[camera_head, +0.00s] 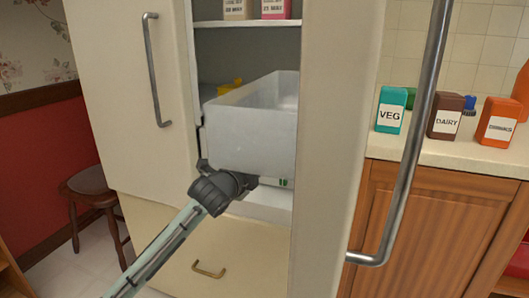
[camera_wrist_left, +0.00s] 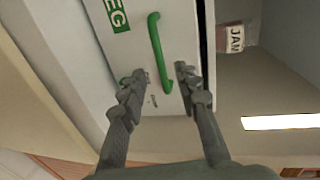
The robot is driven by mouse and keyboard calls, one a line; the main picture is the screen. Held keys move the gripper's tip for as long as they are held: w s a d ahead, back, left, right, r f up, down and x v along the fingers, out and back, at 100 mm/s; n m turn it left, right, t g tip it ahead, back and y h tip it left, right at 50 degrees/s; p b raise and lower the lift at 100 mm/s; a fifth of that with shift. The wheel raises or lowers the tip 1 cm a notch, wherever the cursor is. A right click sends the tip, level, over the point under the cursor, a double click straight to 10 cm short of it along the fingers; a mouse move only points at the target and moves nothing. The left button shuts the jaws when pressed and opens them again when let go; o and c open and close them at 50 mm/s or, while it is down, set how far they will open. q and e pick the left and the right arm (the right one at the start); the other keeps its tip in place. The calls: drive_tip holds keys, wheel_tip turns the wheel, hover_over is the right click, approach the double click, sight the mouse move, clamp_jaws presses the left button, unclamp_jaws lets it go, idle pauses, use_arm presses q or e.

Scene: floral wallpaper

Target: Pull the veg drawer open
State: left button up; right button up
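The veg drawer (camera_wrist_left: 95,25) shows in the left wrist view as a white front with a green VEG label (camera_wrist_left: 115,18) and a green bar handle (camera_wrist_left: 158,50). My left gripper (camera_wrist_left: 158,80) is open, its two fingers apart on either side of the handle's near end. Whether they touch it is unclear. In the head view my left gripper (camera_head: 248,181) is below a pale, translucent bin (camera_head: 250,140) that juts out of the open fridge. Its fingertips are mostly hidden there. A small green patch shows beside it, too small to identify. My right gripper is out of view.
The fridge's right door (camera_head: 333,130), with a long metal handle (camera_head: 415,130), stands in front on the right. The left door (camera_head: 125,80) flanks the opening. A lower drawer has a brass handle (camera_head: 208,269). Labelled boxes, including a teal VEG box (camera_head: 390,108), stand on the counter.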

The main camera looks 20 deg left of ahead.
use_arm(q)
drive_tip(key=w, duration=0.2)
drive_tip(key=w+f, duration=0.1)
drive_tip(key=w, duration=0.4)
drive_tip(key=shift+d+f, duration=0.2)
drive_tip(key=shift+f, duration=0.05)
clamp_jaws()
